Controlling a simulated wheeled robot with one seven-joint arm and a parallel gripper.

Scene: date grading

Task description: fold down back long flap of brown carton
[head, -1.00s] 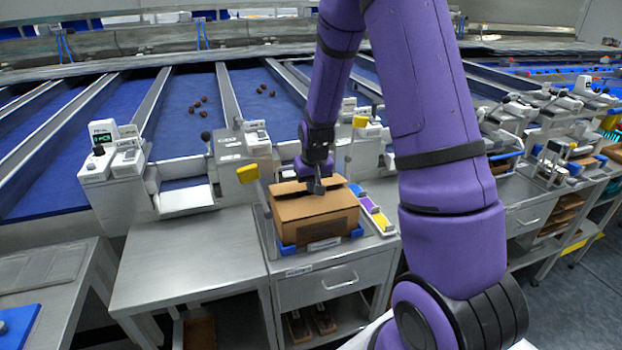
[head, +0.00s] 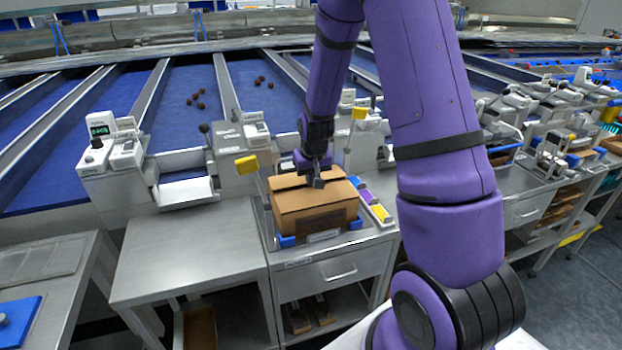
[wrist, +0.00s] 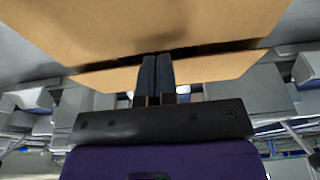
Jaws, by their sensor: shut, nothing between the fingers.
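The brown carton (head: 312,222) sits in a blue holder on the metal bench, its top almost closed. Its front long flap (head: 318,198) lies about flat; in the wrist view this broad brown panel (wrist: 150,25) fills the top. The back long flap (head: 291,182) looks low, near level, with a dark gap between it and the front flap. In the wrist view the back flap (wrist: 215,70) is a narrow brown strip beside the gap. My gripper (head: 319,184) is shut and empty, fingertips (wrist: 157,60) over the back flap at the gap. Contact cannot be made out.
A tray of purple and yellow blocks (head: 373,204) stands right of the carton. A yellow paddle (head: 247,166) stands at its back left, and weighing machines (head: 238,140) behind. The bench at left (head: 185,255) is clear.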

